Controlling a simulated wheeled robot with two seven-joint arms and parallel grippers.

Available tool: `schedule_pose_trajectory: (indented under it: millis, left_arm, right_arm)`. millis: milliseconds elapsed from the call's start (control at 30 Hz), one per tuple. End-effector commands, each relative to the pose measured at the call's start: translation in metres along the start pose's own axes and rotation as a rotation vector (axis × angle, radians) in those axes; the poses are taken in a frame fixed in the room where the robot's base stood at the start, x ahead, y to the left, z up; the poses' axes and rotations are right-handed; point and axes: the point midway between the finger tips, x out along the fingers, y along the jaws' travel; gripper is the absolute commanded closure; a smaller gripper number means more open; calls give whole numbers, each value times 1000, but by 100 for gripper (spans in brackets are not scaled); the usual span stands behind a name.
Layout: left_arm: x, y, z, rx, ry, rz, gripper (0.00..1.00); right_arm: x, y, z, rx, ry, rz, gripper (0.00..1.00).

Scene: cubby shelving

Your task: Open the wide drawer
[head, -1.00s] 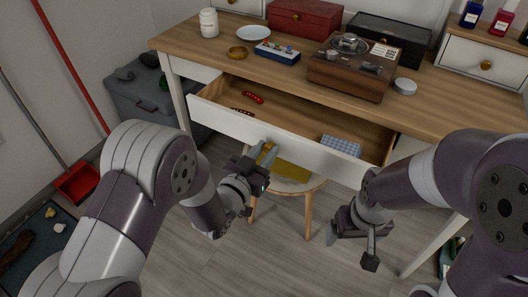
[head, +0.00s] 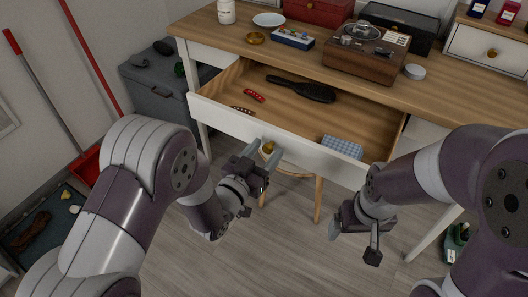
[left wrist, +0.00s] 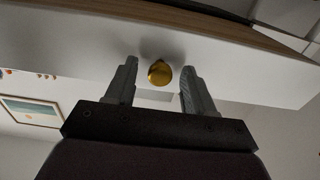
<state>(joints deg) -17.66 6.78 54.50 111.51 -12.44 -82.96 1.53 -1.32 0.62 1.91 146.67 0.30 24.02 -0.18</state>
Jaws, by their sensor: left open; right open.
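The wide drawer (head: 290,144) under the desk top stands pulled out, its wooden inside showing in the head view. Its white front has a round gold knob (head: 268,147). The knob also shows in the left wrist view (left wrist: 160,73), between the two fingers and a little beyond their tips. My left gripper (head: 261,155) is open at the drawer front, with the knob between its fingers and no clear contact. My right gripper (head: 352,240) is empty, low in front of the drawer's right end, apart from it.
The drawer holds a black hairbrush (head: 302,89), red items (head: 254,96) and a blue checked cloth (head: 342,147). A stool (head: 293,168) stands below the drawer. A record player (head: 366,52) sits on the desk top (head: 440,87). A grey bin (head: 158,92) is left of the desk.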

Motion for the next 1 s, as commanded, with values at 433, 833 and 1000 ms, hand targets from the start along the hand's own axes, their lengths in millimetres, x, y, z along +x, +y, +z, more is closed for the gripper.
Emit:
schedule_pose_trajectory:
  millis: [433,833,1000]
  left_arm:
    - [-40,-1,-1,-2,-4,-3,47]
    - [-124,0,0,-1,-1,-2,47]
    - [-128,0,0,0,1,-1,47]
  right_arm:
    - [-7,0,-1,0,0,0,10]
    - [-10,0,-1,0,0,0,10]
    - [-10,0,-1,0,0,0,10]
